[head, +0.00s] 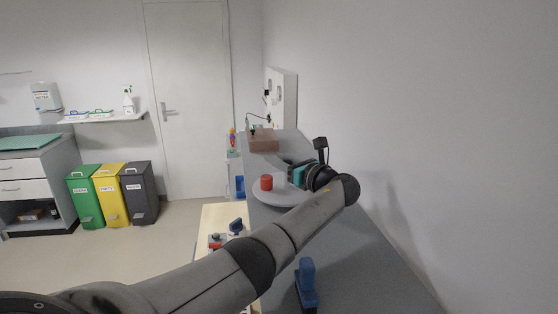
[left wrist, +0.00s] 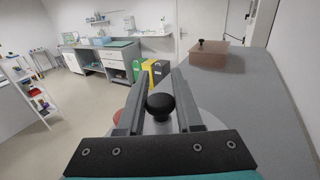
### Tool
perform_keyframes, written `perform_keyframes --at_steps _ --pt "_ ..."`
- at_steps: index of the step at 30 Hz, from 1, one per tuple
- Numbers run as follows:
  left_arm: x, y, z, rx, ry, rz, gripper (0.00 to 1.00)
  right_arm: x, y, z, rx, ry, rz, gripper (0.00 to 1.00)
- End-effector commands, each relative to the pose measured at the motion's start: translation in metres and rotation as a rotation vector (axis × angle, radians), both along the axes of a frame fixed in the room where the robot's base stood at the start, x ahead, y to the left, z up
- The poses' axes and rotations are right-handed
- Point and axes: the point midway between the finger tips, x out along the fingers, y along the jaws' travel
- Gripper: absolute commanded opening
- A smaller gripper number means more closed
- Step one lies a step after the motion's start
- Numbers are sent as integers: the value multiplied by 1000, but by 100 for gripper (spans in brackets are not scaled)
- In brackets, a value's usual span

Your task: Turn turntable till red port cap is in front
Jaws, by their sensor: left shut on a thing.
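The round grey turntable (head: 262,197) sits on the grey bench, partly hidden behind my left arm. The red port cap (head: 266,183) is on its left part in the head view. A pale block shows just right of the cap. My left gripper (left wrist: 160,106) reaches over the turntable, its two fingers either side of a round black knob (left wrist: 160,102), shut on it. In the left wrist view, a sliver of red shows left of the fingers, mostly hidden. The gripper's teal body also shows in the head view. My right gripper is not in view.
A brown box (head: 263,142) stands behind the turntable on the bench. A blue object (head: 307,281) stands nearer on the bench. A lower wooden table (head: 209,217) with small items adjoins at left. A wall borders the bench at right.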

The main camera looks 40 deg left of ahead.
Motion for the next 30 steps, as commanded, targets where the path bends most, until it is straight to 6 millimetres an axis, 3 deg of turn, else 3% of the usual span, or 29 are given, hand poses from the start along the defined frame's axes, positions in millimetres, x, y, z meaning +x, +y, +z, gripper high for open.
perform_keyframes --at_steps 12,13,18,20,30 --pt "0 0 0 0 -1 4 0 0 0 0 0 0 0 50" --pt "0 0 0 0 -1 4 35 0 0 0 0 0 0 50" --pt "0 0 0 0 -1 3 54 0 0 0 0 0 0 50" --pt "0 0 0 0 0 3 61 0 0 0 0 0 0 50" --pt "0 0 6 0 -1 4 61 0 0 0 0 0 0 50"
